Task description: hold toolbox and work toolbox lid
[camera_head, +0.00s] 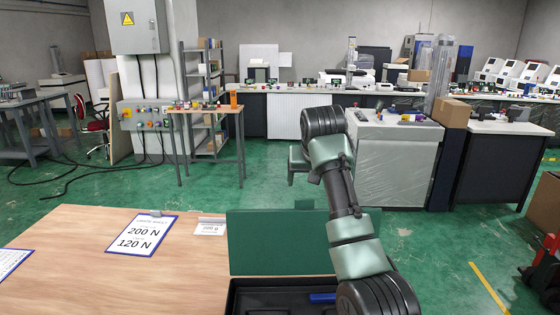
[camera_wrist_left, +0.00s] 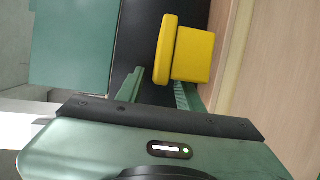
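The toolbox (camera_head: 262,298) stands at the bottom of the head view, dark with an open top and cut off by the frame edge. Its green lid (camera_head: 270,243) stands raised behind it; a green panel that looks like the lid (camera_wrist_left: 75,45) shows in the left wrist view. There my left gripper (camera_wrist_left: 158,85) has its fingers apart. A yellow block with a flange (camera_wrist_left: 193,52) sits at the fingertips, against a dark surface; I cannot tell whether the fingers touch it.
A wooden table (camera_head: 60,235) carries a load sheet (camera_head: 142,234) and a small card (camera_head: 208,227) left of the toolbox. A blue item (camera_head: 322,297) lies in the toolbox. Benches and a grey cabinet (camera_head: 392,160) stand behind on the green floor.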

